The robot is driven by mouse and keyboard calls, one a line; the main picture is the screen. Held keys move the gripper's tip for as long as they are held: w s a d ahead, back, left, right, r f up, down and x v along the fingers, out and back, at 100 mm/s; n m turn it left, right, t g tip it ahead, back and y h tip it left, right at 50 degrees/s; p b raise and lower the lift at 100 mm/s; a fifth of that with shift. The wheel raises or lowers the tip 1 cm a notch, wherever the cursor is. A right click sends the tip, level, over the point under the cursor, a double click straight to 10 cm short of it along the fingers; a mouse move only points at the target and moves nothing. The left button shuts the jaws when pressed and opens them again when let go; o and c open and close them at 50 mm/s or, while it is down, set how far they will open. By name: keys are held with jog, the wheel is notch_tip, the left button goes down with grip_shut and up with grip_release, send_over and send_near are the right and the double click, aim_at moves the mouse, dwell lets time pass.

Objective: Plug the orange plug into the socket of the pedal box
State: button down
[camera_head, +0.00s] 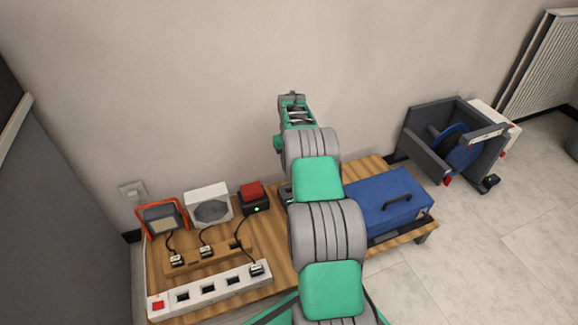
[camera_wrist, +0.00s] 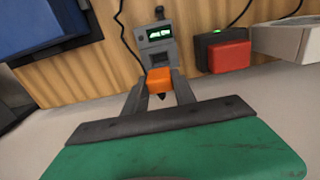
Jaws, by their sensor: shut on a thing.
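In the wrist view the orange plug (camera_wrist: 159,82) sits between the fingertips of my gripper (camera_wrist: 160,88), which is shut on it. Just beyond the plug stands a small grey box (camera_wrist: 155,38) with a lit green display and a dark opening facing the plug. It appears to be the pedal box with its socket. The plug is close in front of it; I cannot tell whether they touch. The plug is not visible there, and my arm hides part of the table.
A red-topped box (camera_head: 251,197) with a green light, a white box (camera_head: 208,205) and an orange-framed lamp (camera_head: 162,217) stand on the wooden table's left. A white power strip (camera_head: 208,290) lies in front. A blue case (camera_head: 395,205) stands right of my arm.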

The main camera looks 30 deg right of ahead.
dwell(0.3)
jog(key=shift+f, duration=4)
jog(key=shift+f, duration=1.7)
jog(key=c, duration=0.9)
grip_release()
jog(key=shift+c, duration=0.2)
notch_tip(320, 180, up, 14)
jog(key=p, duration=0.6)
jog(key=shift+p, duration=0.4)
jog(key=shift+f, duration=0.1)
